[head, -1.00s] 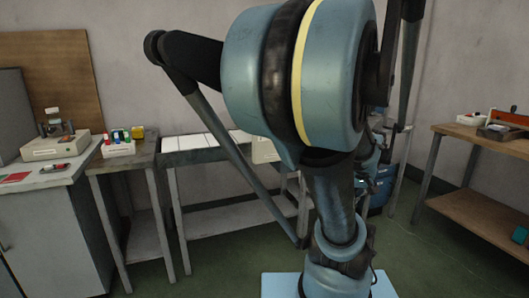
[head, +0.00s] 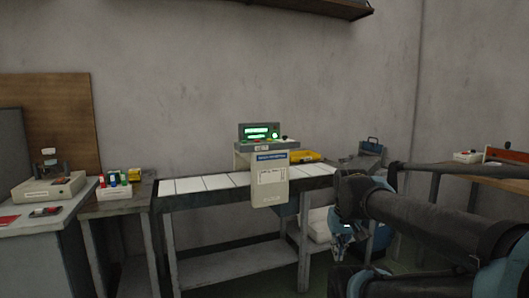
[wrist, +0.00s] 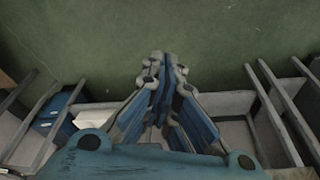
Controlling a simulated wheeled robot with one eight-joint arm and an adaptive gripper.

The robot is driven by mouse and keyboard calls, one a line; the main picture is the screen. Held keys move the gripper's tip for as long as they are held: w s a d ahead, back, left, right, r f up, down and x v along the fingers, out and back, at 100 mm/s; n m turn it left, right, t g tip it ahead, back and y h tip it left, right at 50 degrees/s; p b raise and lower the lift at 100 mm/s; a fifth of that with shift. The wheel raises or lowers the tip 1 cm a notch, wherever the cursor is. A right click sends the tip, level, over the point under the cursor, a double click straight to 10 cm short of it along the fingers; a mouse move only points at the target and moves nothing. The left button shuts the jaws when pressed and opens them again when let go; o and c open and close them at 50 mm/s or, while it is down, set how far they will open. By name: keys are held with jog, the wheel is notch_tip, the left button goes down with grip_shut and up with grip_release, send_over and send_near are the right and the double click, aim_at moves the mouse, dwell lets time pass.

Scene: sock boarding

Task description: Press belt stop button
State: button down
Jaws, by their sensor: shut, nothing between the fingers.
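The belt (head: 205,184) is a row of white panels on a grey metal frame in the head view. A pale machine (head: 270,180) with a blue-striped label stands over its right part. On the machine's top is a dark control box (head: 259,133) with a lit green display and small knobs or buttons at its right. Which of them is the stop button is too small to tell. My gripper (wrist: 165,62) is shut and empty in the wrist view, pointing over the green floor. In the head view my gripper (head: 345,245) is low, right of the machine and apart from it.
A yellow bin (head: 305,156) sits behind the machine. A small table with coloured items (head: 118,180) and a grey cabinet (head: 30,235) stand at the left. A wooden bench (head: 495,172) stands at the right. A shelf (head: 310,6) hangs above.

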jog(key=w+a+r+n+t+y, duration=0.1)
jog(key=w+a+r, duration=0.4)
jog(key=w+r, duration=0.65)
jog(key=w+a+r+n+t+y, duration=0.1)
jog(key=w+a+r+t, duration=0.1)
jog(key=w+a+r, duration=0.7)
jog(key=w+a+r+n+t, duration=0.1)
jog(key=w+a+r, duration=0.1)
jog(key=w+r, duration=1.15)
jog(key=w+a+r+y, duration=0.1)
jog(key=w+a+r, duration=0.1)
jog(key=w+a, duration=0.3)
jog(key=w+a+r+n+t, duration=0.1)
jog(key=w+a+r, duration=0.2)
jog(key=w, duration=0.7)
jog(key=shift+w+a+r+t+y, duration=0.3)
jog(key=shift+a+y, duration=0.1)
jog(key=shift+a, duration=0.85)
jog(key=shift+f, duration=0.15)
send_over(257, 141)
jog(key=f, duration=0.4)
jog(key=w+f, duration=0.1)
jog(key=f, duration=0.2)
jog(key=shift+d, duration=0.15)
notch_tip(257, 141, down, 3)
jog(key=shift+s+f, duration=0.1)
jog(key=shift+f, duration=0.4)
